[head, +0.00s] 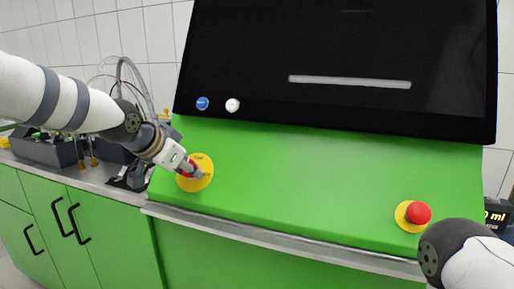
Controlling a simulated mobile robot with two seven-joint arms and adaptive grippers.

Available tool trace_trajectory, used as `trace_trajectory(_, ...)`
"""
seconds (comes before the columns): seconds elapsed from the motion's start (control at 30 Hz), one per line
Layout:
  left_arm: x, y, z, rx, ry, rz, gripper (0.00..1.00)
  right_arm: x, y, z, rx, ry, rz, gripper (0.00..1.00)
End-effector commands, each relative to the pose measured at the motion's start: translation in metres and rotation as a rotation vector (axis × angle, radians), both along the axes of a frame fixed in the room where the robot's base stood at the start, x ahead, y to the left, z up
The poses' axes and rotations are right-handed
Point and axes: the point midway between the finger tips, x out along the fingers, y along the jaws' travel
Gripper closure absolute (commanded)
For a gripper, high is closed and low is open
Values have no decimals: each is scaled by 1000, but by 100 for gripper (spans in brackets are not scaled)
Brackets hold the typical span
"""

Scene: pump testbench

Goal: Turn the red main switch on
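The red main switch (190,166) sits on a round yellow plate (207,183) at the left of the green sloped console. My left gripper (187,172) is at the switch, with its fingers over or around the red knob. The gripper and its wrist hide part of the knob, so I cannot tell whether the fingers are closed on it or which way the knob points. My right arm shows at the lower right corner, and its gripper is out of the picture.
A red push button (418,213) on a yellow base is at the console's right. A black panel (330,60) with a blue button (202,103) and a white button (232,105) rises behind. Hoses and dark equipment stand on the left counter (95,178). The console's middle is clear.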

Motion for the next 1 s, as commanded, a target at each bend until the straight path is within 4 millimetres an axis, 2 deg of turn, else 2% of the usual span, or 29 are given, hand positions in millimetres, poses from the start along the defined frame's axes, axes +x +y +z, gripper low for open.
trace_trajectory(0.1,1,0,-1,1,-2,0,96,-1,0,0,0,2,0,60)
trace_trajectory(0.13,1,0,-1,1,-2,0,64,-1,0,-1,0,2,0,60)
trace_trajectory(0.23,1,0,-1,-1,-1,1,42,-1,0,-1,0,2,0,60)
trace_trajectory(0.57,-1,1,3,-2,-2,3,40,2,0,2,0,-6,0,60)
trace_trajectory(0.77,-16,6,25,-3,-15,3,40,18,0,17,0,-69,-1,60)
trace_trajectory(1.0,-32,12,34,-3,-2,3,40,19,0,17,0,-70,-1,60)
